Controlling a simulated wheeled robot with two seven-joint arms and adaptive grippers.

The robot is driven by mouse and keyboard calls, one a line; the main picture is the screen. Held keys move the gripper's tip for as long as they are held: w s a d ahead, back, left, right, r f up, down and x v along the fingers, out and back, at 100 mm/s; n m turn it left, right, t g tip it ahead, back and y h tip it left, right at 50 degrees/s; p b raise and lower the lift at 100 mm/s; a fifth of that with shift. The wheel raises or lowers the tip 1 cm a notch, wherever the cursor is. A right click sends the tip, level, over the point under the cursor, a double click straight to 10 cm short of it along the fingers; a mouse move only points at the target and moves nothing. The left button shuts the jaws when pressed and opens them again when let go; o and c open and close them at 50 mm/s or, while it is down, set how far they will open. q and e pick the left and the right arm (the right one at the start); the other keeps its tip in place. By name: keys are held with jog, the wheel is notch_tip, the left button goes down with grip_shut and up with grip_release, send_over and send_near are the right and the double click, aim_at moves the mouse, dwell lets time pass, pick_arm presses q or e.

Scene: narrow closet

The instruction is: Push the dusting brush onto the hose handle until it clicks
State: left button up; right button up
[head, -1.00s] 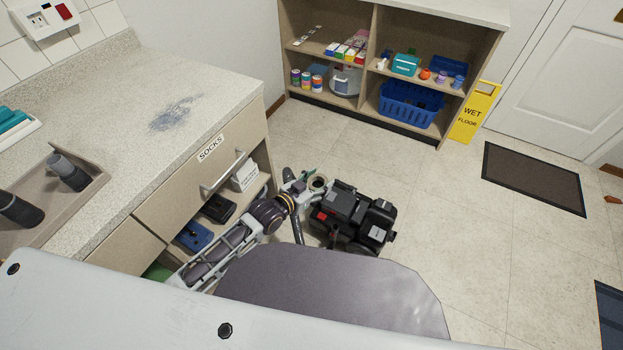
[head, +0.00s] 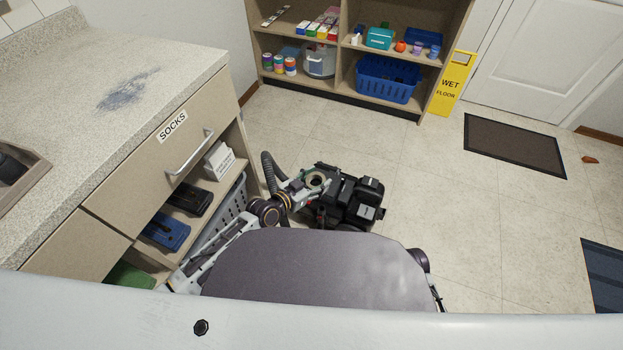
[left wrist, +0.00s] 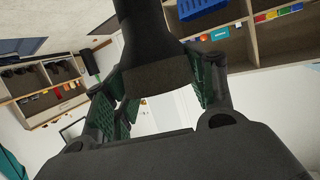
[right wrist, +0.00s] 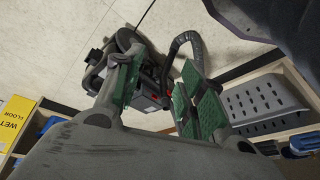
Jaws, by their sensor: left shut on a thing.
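My left gripper (head: 312,184) is low in front of the counter, beside the vacuum cleaner (head: 348,200). The ribbed hose (head: 268,170) rises beside this gripper. A dark attachment (head: 12,168) lies in the tray on the counter, cut off by the picture edge; I cannot tell if it is the dusting brush. My right gripper (right wrist: 160,72) is open and empty, with the vacuum and the hose (right wrist: 186,45) beyond its fingers.
The counter (head: 150,60) with the SOCKS drawer (head: 165,160) stands at left. A grey basket (head: 222,215) sits under it. A shelf unit (head: 345,95) and a yellow wet-floor sign (head: 453,85) stand at the back.

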pick_arm(q)
jog(key=f+b, duration=0.1)
jog(key=f, duration=0.1)
jog(key=d+f+b, duration=0.1)
jog(key=f, duration=0.1)
jog(key=shift+w+d, duration=0.15)
jog(key=shift+d, duration=0.05)
jog(key=shift+d+f+b, duration=0.25)
jog(key=shift+f+b, duration=0.2)
jog(key=shift+b, duration=0.15)
jog(key=shift+f, duration=0.15)
pick_arm(e)
jog(key=shift+y, duration=0.3)
jog(key=r, duration=0.5)
jog(key=shift+s+a+r, duration=0.3)
jog(key=shift+r, duration=0.05)
jog(key=shift+r, duration=0.15)
